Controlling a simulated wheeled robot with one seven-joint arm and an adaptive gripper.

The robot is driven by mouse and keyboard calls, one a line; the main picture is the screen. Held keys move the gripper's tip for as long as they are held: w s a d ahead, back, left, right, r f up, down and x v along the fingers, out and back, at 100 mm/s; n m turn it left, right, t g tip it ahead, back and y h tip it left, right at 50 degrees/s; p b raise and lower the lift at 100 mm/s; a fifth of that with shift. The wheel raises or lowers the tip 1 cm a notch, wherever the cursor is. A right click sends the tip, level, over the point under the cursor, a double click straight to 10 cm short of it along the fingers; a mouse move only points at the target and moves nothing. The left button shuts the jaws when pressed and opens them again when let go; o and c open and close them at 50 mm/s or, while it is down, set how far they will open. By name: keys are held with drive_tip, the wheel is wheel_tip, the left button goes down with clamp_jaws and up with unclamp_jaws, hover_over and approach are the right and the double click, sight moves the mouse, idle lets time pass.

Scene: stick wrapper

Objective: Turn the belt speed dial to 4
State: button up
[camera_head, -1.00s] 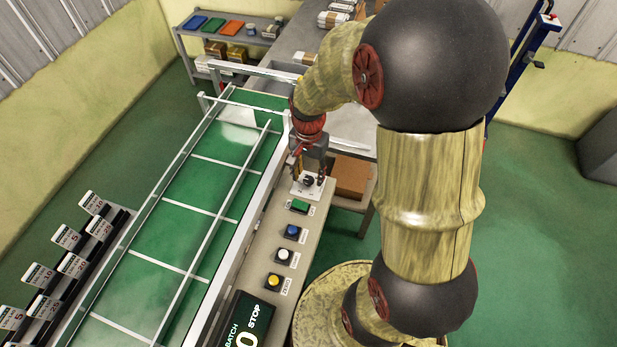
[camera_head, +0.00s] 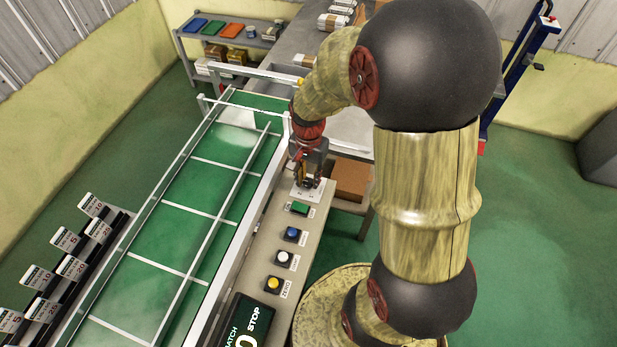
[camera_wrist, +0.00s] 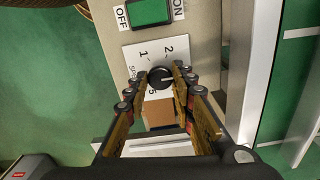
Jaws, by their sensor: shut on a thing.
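The belt speed dial (camera_wrist: 160,76) is a round black knob on a white plate (camera_wrist: 134,60) printed with numbers. I can read 1, 2 and 5 around it; 3 and 4 are hidden by the fingers. A pale pointer mark on the knob seems to face right in the wrist view. My gripper (camera_wrist: 161,78) is shut on the dial, one finger against each side. In the head view my gripper (camera_head: 308,184) is over the plate (camera_head: 303,195) at the far end of the control panel, and the knob is mostly hidden.
A green ON/OFF button (camera_wrist: 150,12) sits beside the dial plate. Blue (camera_head: 291,233), white (camera_head: 283,258) and yellow (camera_head: 273,284) buttons and a display (camera_head: 247,325) follow along the panel. The green conveyor (camera_head: 200,205) runs to the left. A cardboard box (camera_head: 350,180) is right of the panel.

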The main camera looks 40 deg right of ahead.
clamp_jaws()
drive_tip(key=m+p, duration=0.3)
drive_tip(key=m, duration=0.2)
drive_tip(key=shift+r+m, duration=0.15)
drive_tip(key=shift+m, duration=0.15)
drive_tip(key=m+p, duration=0.2)
drive_tip(key=m, duration=0.4)
drive_tip(key=shift+p, duration=0.35)
drive_tip(key=o, duration=0.9)
unclamp_jaws()
